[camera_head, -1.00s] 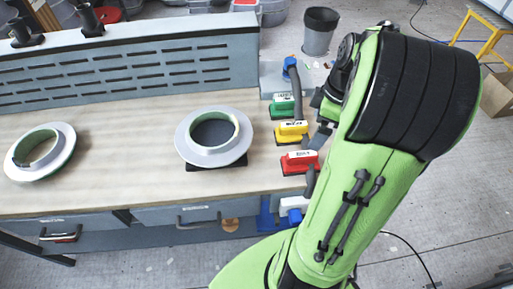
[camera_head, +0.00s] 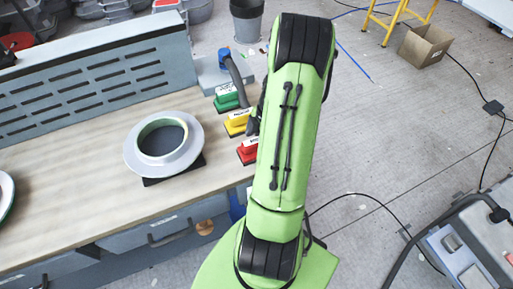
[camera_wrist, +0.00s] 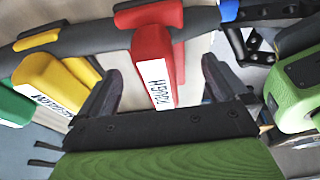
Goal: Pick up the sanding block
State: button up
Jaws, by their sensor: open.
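A red sanding block (camera_head: 247,150) sits at the right end of the bench, in a row with a yellow block (camera_head: 236,122) and a green block (camera_head: 227,98). My arm partly covers the red one. In the wrist view my gripper (camera_wrist: 160,70) is open, with one dark finger on each side of the red block (camera_wrist: 152,52), whose white label is towards me. I cannot tell whether the fingers touch it. The yellow block (camera_wrist: 52,85) and green block (camera_wrist: 14,106) are to its left. In the head view my gripper is mostly hidden behind my arm.
A round flanged mould (camera_head: 184,163) stands on the wooden bench top (camera_head: 80,195), left of the blocks. A slotted grey panel (camera_head: 95,80) runs along the back. A bin (camera_head: 246,20) stands on the floor behind. A grey hose (camera_wrist: 85,45) crosses behind the blocks in the wrist view.

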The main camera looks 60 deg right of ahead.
aim_at(255, 140)
jog(key=x, duration=0.2)
jog(key=shift+w+f, duration=0.1)
jog(key=shift+f, duration=0.3)
jog(key=shift+r, duration=0.1)
jog(key=c, duration=1.2)
notch_tip(255, 140, up, 10)
jog(key=shift+p, duration=0.55)
jog(key=shift+c, duration=0.2)
